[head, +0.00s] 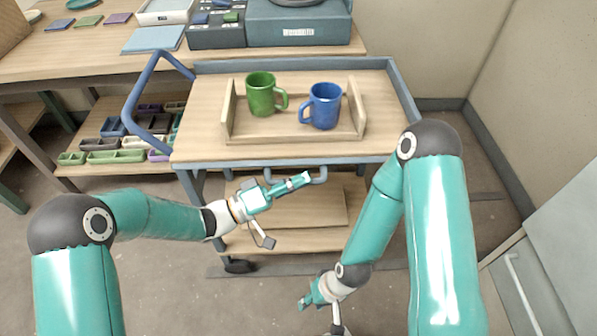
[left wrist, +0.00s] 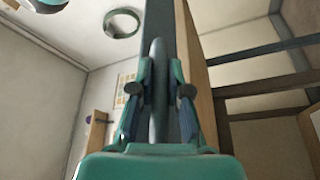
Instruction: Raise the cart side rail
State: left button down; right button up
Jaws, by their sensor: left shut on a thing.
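The cart (head: 188,148) stands ahead of me with a wooden top and a grey-blue frame. Its side rail (head: 321,176), a thin grey-blue bar, hangs just below the front edge of the top. My left gripper (head: 303,180) is at this rail, near its right end, and covers part of it. In the left wrist view the fingers (left wrist: 160,97) are shut on the grey bar of the rail (left wrist: 158,75), one on each side. My right gripper (head: 306,302) is low at the bottom, away from the rail; its fingers are too small to tell open from shut.
A wooden tray (head: 228,120) on the cart top holds a green mug (head: 260,94) and a blue mug (head: 324,107). A blue push handle (head: 137,88) rises at the cart's left. A workbench (head: 60,66) stands behind, and a grey cabinet (head: 530,285) at the right.

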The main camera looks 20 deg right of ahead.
pick_arm(q)
jog(key=r+n+p, duration=0.1)
jog(key=n+p, duration=0.1)
jog(key=w+n+y+p, duration=0.1)
jog(key=n+p, duration=0.1)
jog(key=p, duration=0.1)
jog(key=r+n+y+p, duration=0.1)
jog(key=n+p, duration=0.1)
jog(key=p, duration=0.1)
jog(key=shift+w+d+r+t, duration=0.15)
jog(key=shift+w+r+t, duration=0.1)
jog(key=shift+r+t, duration=0.15)
jog(key=shift+w+d+f+n+y+p, duration=0.15)
jog(key=shift+n+y+p, duration=0.1)
jog(key=shift+n+p, duration=0.3)
jog(key=shift+w+a+n+y+p, duration=0.1)
jog(key=shift+n+y+p, duration=0.15)
jog(key=shift+n+p, duration=0.3)
jog(key=c, duration=1.1)
grip_release()
jog(key=shift+f, duration=0.1)
jog(key=shift+c, duration=0.2)
jog(key=shift+d, duration=0.1)
jog(key=s+a+r, duration=0.1)
jog(key=a, duration=1.1)
jog(key=shift+s, duration=0.15)
